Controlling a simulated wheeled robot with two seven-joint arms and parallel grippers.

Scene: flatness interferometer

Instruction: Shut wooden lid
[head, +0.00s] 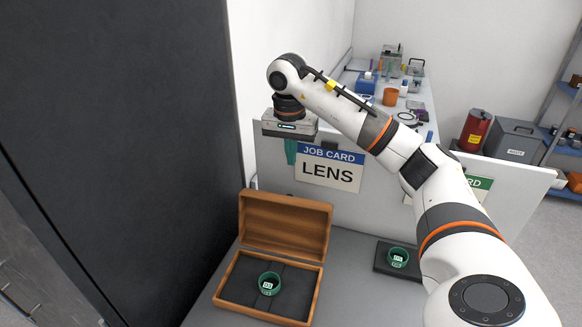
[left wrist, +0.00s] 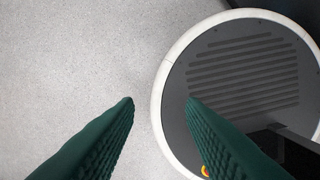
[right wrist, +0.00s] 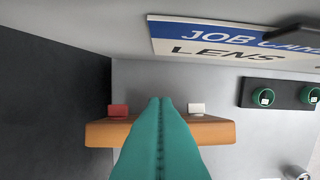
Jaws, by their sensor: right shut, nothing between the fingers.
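A brown wooden box (head: 318,281) stands on the grey table in the head view. Its wooden lid (head: 284,222) is open, standing up at the back. A green ring with a small label (head: 270,284) lies inside on the dark lining. My right gripper (head: 290,152) is above and behind the lid, fingers pointing down. In the right wrist view its teal fingers (right wrist: 160,102) are pressed together and empty. Brown wood (right wrist: 218,132) shows on both sides behind them; contact cannot be told. My left gripper (left wrist: 160,102) is open and empty, over the floor and my base.
A white panel with a "JOB CARD LENS" sign (head: 329,168) stands behind the box, close to my right gripper. A dark tray (head: 383,268) with green rings (right wrist: 263,97) lies to the right. A dark wall (head: 120,130) rises on the left.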

